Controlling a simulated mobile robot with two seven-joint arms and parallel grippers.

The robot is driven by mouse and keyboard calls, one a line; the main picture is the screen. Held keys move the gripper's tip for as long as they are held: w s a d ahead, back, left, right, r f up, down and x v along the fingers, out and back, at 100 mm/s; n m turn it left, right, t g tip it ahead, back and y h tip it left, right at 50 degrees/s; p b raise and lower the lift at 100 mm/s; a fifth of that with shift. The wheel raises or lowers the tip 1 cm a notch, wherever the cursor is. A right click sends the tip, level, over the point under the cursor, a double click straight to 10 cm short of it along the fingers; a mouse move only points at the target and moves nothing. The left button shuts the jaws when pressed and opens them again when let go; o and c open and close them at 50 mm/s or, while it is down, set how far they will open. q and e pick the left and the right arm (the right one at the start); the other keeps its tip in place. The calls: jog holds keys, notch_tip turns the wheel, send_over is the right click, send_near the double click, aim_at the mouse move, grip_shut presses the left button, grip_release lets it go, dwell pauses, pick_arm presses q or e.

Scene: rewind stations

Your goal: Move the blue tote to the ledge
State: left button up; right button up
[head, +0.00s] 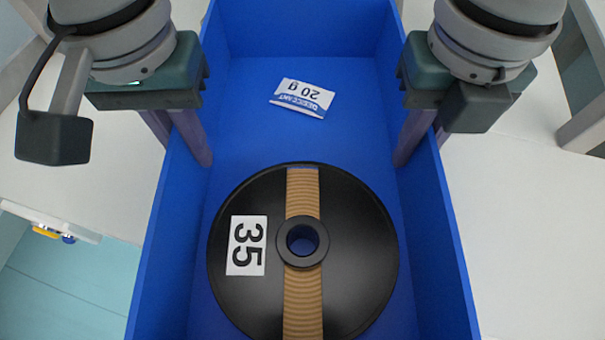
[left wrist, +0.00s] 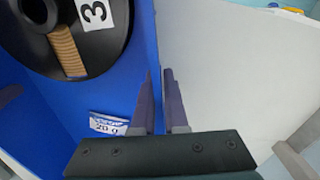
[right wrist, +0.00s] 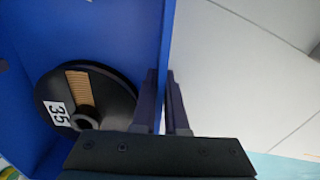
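The blue tote (head: 245,130) fills the middle of the head view, its long side walls running up the picture. My left gripper (head: 184,150) straddles its left wall, one finger inside and one outside. My right gripper (head: 421,150) straddles the right wall the same way. Both wrist views show the fingers close together with the thin wall between them, at the left gripper (left wrist: 161,100) and the right gripper (right wrist: 163,100). The outer fingertips are partly hidden in the head view. I cannot tell whether the tote is lifted or resting.
Inside the tote lie a black reel (head: 355,250) with a tan band and a "35" label, and a white desiccant packet (head: 303,97). White surfaces (head: 530,230) lie on both sides. At lower left a white edge carries small yellow and blue parts (head: 55,235) above a teal floor (head: 60,300).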

pick_arm(q)
jog(key=o, duration=0.4)
jog(key=shift+d+r, duration=0.1)
jog(key=shift+c, duration=0.2)
pick_arm(e)
jog(key=o, duration=0.4)
jog(key=shift+a+r, duration=0.1)
jog(key=shift+c, duration=0.2)
pick_arm(q)
notch_tip(320, 180, up, 12)
jog(key=shift+f, duration=0.2)
jog(key=shift+r, duration=0.2)
pick_arm(e)
jog(key=shift+r, duration=0.25)
notch_tip(320, 180, up, 12)
jog(key=shift+f, duration=0.2)
